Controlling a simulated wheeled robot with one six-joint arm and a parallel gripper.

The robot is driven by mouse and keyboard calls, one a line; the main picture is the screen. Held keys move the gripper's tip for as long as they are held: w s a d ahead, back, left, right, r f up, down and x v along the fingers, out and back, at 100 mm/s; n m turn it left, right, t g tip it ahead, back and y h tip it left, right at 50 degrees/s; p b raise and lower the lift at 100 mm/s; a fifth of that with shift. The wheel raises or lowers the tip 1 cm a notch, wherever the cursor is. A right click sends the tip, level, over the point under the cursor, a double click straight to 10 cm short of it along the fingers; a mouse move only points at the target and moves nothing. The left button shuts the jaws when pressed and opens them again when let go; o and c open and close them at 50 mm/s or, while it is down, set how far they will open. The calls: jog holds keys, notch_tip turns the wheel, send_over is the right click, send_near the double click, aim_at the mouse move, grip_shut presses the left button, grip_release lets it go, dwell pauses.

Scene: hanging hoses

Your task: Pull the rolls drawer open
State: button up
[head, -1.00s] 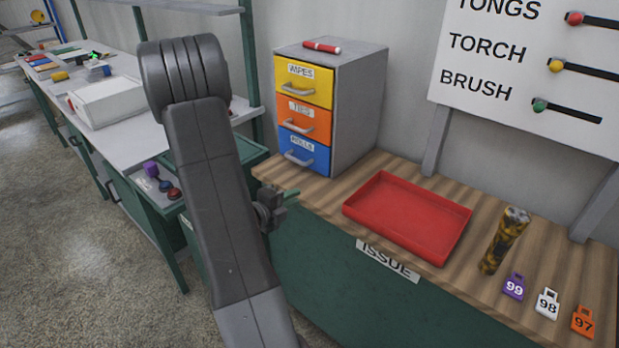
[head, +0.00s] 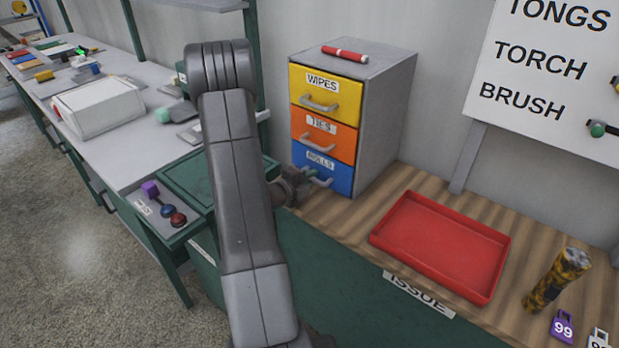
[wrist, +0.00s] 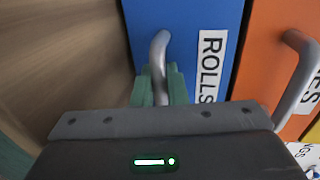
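The blue rolls drawer (head: 341,179) is the bottom drawer of a small grey cabinet (head: 385,110) and sits shut, flush with the others. Its grey handle (wrist: 159,48) stands out from the blue front beside the ROLLS label in the wrist view. My gripper (wrist: 158,88) has its green fingers on either side of this handle. The handle bar runs down between them. Whether the fingers press on it is too close to tell. In the head view my gripper (head: 309,175) is at the drawer's left, partly behind my arm.
The orange ties drawer (head: 322,138) and yellow wipes drawer (head: 330,93) above are shut. A red marker (head: 345,54) lies on the cabinet top. A red tray (head: 440,246) is on the wooden bench to the right, near a mottled cylinder (head: 556,280). A green-topped unit stands left.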

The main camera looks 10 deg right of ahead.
grip_shut()
jog(key=shift+s+a+f+b, duration=0.15)
jog(key=shift+s+a+b, duration=0.15)
jog(key=shift+a+b, duration=0.15)
jog(key=f+b+v, duration=0.3)
jog(key=b+v, duration=0.3)
jog(key=v, duration=0.9)
jog(key=shift+s+a+b, duration=0.3)
jog(key=shift+a+b, duration=0.05)
jog(key=shift+o, duration=1.3)
grip_release()
jog(key=v, duration=1.3)
jog(key=shift+s+a+b, duration=0.2)
jog(key=shift+a+b, duration=0.1)
jog(key=shift+b, duration=0.15)
